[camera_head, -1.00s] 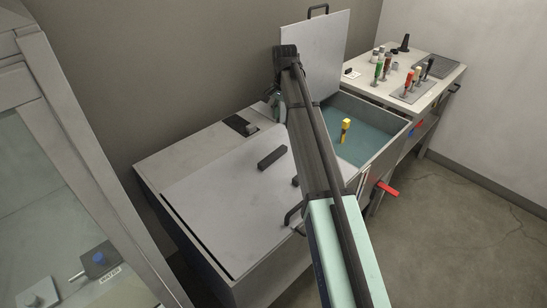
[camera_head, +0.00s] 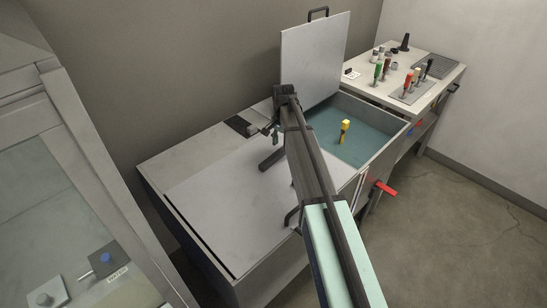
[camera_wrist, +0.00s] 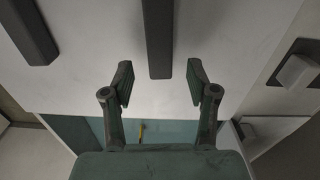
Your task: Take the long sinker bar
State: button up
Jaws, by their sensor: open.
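A dark bar (camera_head: 271,161) lies on the white lid, left of my arm in the head view. In the wrist view this bar (camera_wrist: 158,38) runs down from the top edge and its near end lies between my fingertips in the picture. A second dark bar (camera_wrist: 32,28) lies left of it, parallel and apart. Both are cut off by the frame, so I cannot compare their lengths. My gripper (camera_wrist: 161,82) is open and empty, seemingly above the first bar. It is small and partly hidden by my arm in the head view (camera_head: 268,130).
An upright grey panel with a handle (camera_head: 312,60) stands behind my arm. The open blue-green basin (camera_head: 375,148) holds a yellow-topped item (camera_head: 345,128). A dark recess with a pale block (camera_head: 241,125) is at the back. A side table (camera_head: 440,70) carries several coloured tools.

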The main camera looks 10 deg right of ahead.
jog(key=shift+f+p, duration=0.4)
jog(key=shift+f, duration=1.1)
grip_shut()
jog(key=shift+r, duration=0.2)
notch_tip(320, 180, up, 19)
jog(key=b, duration=0.5)
notch_tip(320, 180, up, 5)
jog(key=p, duration=0.3)
send_over(282, 149)
jog(key=shift+a+f, duration=0.1)
